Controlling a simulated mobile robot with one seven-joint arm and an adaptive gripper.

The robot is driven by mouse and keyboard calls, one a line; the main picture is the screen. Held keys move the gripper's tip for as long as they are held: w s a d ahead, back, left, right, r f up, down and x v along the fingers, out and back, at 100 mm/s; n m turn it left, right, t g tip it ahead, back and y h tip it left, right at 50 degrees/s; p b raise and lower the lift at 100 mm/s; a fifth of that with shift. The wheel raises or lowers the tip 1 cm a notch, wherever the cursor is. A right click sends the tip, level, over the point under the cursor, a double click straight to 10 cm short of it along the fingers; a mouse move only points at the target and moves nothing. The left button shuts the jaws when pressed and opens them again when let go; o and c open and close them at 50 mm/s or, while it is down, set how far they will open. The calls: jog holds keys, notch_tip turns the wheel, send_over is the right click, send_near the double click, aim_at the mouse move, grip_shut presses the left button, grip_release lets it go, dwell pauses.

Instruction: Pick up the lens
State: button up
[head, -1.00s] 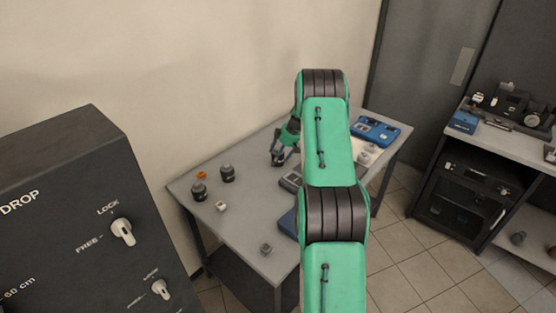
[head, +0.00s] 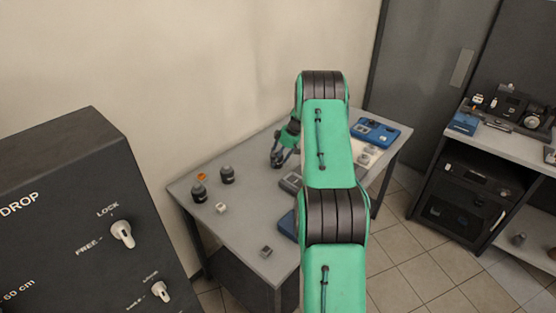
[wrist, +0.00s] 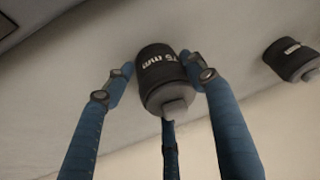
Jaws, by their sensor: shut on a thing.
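A dark cylindrical lens with white "mm" lettering (wrist: 163,77) sits between the fingers of my gripper (wrist: 160,85) in the wrist view. My gripper is shut on it, with blue fingers on both sides and a third finger below. In the head view my gripper (head: 278,157) is low over the grey table, mostly behind my green arm; the held lens is hard to make out there. A second dark lens (wrist: 291,60) stands apart at the right of the wrist view. In the head view two dark lenses (head: 198,192) (head: 227,174) stand on the table's left part.
A dark panel with knobs (head: 75,220) stands at the left. A shelf unit (head: 470,170) stands at the right.

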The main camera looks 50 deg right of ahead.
jog(key=shift+r+p, duration=0.65)
jog(key=shift+r, duration=4.4)
jog(key=shift+a, duration=0.1)
jog(key=shift+w+a+f, duration=0.1)
jog(key=shift+a, duration=0.25)
jog(key=s+a+f+m+p, duration=0.1)
jog(key=s+a+f, duration=0.1)
jog(key=a, duration=0.6)
jog(key=s+a+f+m+p, duration=0.1)
jog(key=s+a+f+p, duration=0.1)
jog(key=a, duration=0.7)
jog(key=shift+f+h, duration=0.3)
jog(key=shift+w+a, duration=0.1)
jog(key=w+d, duration=0.3)
jog(key=w, duration=0.1)
jog(key=w+d+f, duration=0.1)
jog(key=w+d, duration=0.2)
jog(key=w, duration=0.2)
jog(key=w+d, duration=0.2)
jog(key=w, duration=0.2)
jog(key=shift+w+d+f, duration=0.2)
jog(key=shift+d, duration=0.2)
